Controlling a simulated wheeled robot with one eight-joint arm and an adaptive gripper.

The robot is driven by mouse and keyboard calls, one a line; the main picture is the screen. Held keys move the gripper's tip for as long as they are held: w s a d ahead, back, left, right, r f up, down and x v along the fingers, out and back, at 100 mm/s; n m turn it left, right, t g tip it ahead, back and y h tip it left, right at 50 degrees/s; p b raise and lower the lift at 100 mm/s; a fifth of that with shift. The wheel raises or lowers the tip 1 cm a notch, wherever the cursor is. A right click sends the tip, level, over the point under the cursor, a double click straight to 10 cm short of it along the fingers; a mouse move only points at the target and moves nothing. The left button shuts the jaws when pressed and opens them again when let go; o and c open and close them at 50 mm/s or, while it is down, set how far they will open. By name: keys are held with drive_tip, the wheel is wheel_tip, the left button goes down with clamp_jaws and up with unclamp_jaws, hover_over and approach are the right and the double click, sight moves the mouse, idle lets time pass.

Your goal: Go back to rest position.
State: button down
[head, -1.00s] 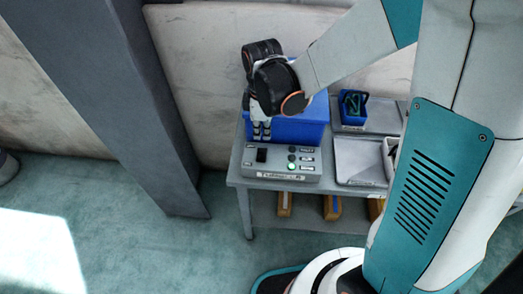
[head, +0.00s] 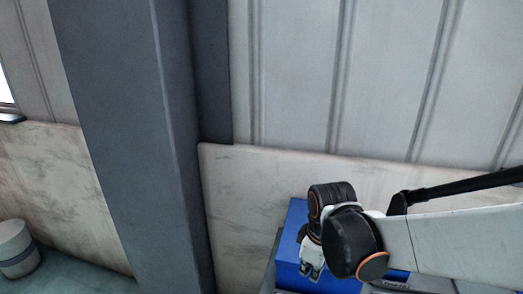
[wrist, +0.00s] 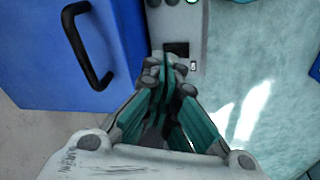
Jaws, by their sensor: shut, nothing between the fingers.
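My gripper (head: 311,271) is in the lower part of the head view, pointing down in front of a blue box. In the wrist view my gripper (wrist: 168,65) has its fingers drawn together, with nothing between them. Its fingertips show over the edge of a grey control box (wrist: 185,25) with a dark switch. I cannot tell the height of the fingertips above it.
The blue box (head: 292,225) stands against the wall; its black handle (wrist: 85,45) shows in the wrist view. A dark grey column (head: 125,130) rises left of it. A pale cylinder (head: 15,248) stands at the far left. Open floor (wrist: 265,90) lies right of the control box.

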drive_tip(key=s+d+r+m+t+b, duration=0.1)
drive_tip(key=s+d+r+m+t, duration=0.4)
drive_tip(key=s+m, duration=0.5)
wheel_tip(320, 180, up, 3)
drive_tip(key=d+m, duration=0.1)
drive_tip(key=d, duration=0.1)
drive_tip(key=shift+s+d+r+b, duration=0.15)
drive_tip(key=shift+d+b, duration=0.15)
drive_tip(key=shift+d, duration=0.1)
